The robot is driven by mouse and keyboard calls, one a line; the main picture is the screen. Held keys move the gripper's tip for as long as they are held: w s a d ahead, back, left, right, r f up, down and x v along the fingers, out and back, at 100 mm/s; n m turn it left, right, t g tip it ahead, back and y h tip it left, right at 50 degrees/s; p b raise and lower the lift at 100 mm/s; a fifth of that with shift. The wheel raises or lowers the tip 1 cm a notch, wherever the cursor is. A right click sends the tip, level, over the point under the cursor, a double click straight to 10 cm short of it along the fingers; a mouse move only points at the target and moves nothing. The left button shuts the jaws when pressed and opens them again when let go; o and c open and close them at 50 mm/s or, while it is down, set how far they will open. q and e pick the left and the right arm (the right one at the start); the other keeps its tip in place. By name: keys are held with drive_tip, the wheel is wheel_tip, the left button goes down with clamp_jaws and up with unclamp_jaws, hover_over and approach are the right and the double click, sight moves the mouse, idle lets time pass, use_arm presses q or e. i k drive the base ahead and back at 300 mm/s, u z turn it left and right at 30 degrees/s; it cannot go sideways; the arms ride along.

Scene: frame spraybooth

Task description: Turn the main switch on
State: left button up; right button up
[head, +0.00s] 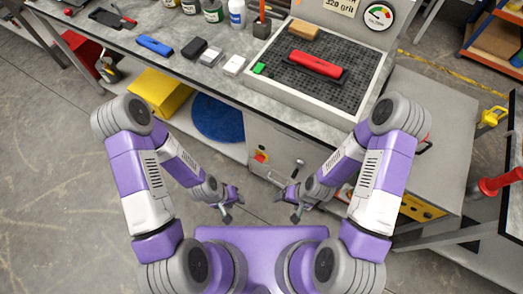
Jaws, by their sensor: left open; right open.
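A small switch with a red knob and yellow plate (261,155) is on the grey cabinet front (275,138) under the bench; it looks like the main switch. Its exact knob position is too small to tell. My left gripper (227,214) is open and empty, low in front of the bench, below and left of the switch in the picture. My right gripper (296,213) is open and empty, below and right of it. Neither touches the switch.
A dark lever (296,168) is right of the switch, close to my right forearm. On the bench above is a perforated tray (284,82) with a red-handled block (316,65). A yellow box (160,92) and blue round item (217,118) sit on the lower shelf.

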sight(259, 158)
drive_tip(key=z, duration=0.5)
drive_tip(key=k, duration=1)
drive_tip(key=u, duration=0.9)
drive_tip(key=i, duration=1)
drive_tip(key=u, duration=0.25)
